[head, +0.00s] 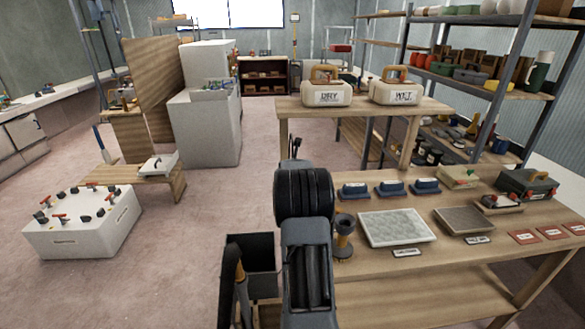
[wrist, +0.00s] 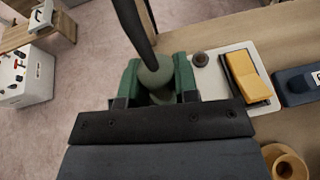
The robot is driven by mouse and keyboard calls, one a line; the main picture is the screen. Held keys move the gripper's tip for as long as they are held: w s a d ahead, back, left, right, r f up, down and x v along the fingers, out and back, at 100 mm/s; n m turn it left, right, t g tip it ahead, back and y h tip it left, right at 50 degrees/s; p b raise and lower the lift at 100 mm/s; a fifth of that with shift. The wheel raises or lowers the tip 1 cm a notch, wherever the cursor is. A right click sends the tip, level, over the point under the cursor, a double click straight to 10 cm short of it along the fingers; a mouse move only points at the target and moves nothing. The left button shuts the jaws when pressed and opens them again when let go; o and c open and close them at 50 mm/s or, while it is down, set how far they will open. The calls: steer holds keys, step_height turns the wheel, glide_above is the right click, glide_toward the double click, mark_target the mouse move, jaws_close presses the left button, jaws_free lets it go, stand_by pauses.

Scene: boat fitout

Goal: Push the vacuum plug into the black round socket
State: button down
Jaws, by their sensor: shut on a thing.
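My gripper (wrist: 158,84) is shut on a rounded grey-green piece, which looks like the vacuum plug (wrist: 154,72). A thick black hose or rod (wrist: 131,25) runs up from it. A white plate (wrist: 222,98) lies on the bench just right of the fingers. A small dark round fitting, apparently the black round socket (wrist: 200,58), is on this plate, beside the right finger and apart from the plug. A yellow block on a black base (wrist: 250,78) sits on the same plate. In the head view my arm hides the plug and the plate.
Blue blocks (head: 391,188) stand in a row on the bench, behind a grey-white tray (head: 397,228). A brown stand (head: 343,240) is right of my arm. A dark open bin (head: 251,250) is at the bench's left end. Clear floor (head: 180,260) lies to the left.

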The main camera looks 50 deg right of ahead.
steer(key=shift+s+a+f, duration=0.1)
steer(key=shift+f, duration=0.65)
steer(key=c, duration=1.1)
jaws_free()
steer(key=o, duration=0.3)
steer(key=shift+r, duration=0.25)
steer(key=b+v, duration=0.2)
steer(key=v, duration=1.1)
steer(key=shift+s+a+r, duration=0.1)
steer(key=shift+s+r, duration=0.05)
steer(key=shift+r, duration=0.15)
